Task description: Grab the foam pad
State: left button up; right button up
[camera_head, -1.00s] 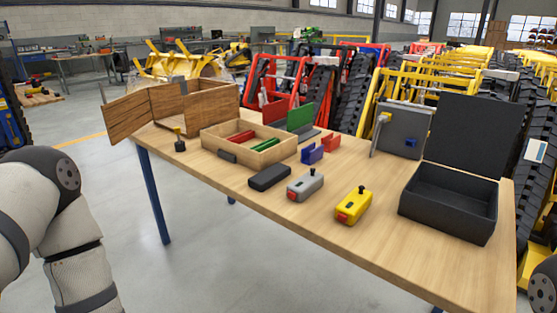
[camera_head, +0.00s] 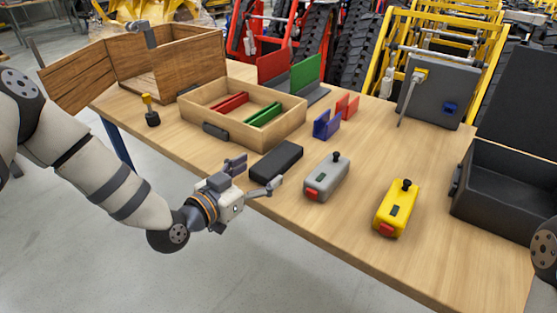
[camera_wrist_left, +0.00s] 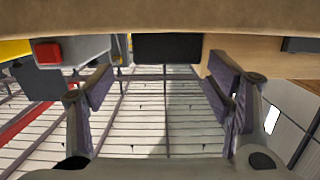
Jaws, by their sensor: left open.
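The foam pad, seen as a dark flat block (camera_head: 276,161), lies on the wooden table near its front edge, left of a grey box. In the left wrist view the dark block (camera_wrist_left: 168,47) shows at top centre, beyond and between the fingers. My left gripper (camera_head: 256,174) is open at the table's front edge, with its fingers pointing toward the pad and nothing between them. Its two fingers (camera_wrist_left: 160,90) are spread wide in the wrist view. Whether a fingertip touches the pad is unclear. My right gripper is out of view.
A grey box (camera_head: 326,179) with a red button stands close right of the pad. A yellow box (camera_head: 396,212) stands farther right. A wooden tray (camera_head: 197,115) with red and green bars is behind the pad. An open black case (camera_head: 490,197) is at right.

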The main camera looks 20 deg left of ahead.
aim_at(270, 164)
pick_arm(q)
jog(key=x, duration=0.5)
jog(key=shift+w+a+f+b, duration=0.2)
jog(key=shift+w+b, duration=0.15)
jog(key=shift+w+d+r, duration=0.1)
jog(key=shift+w+d, duration=0.05)
jog(key=shift+w, duration=0.3)
jog(key=c, duration=1)
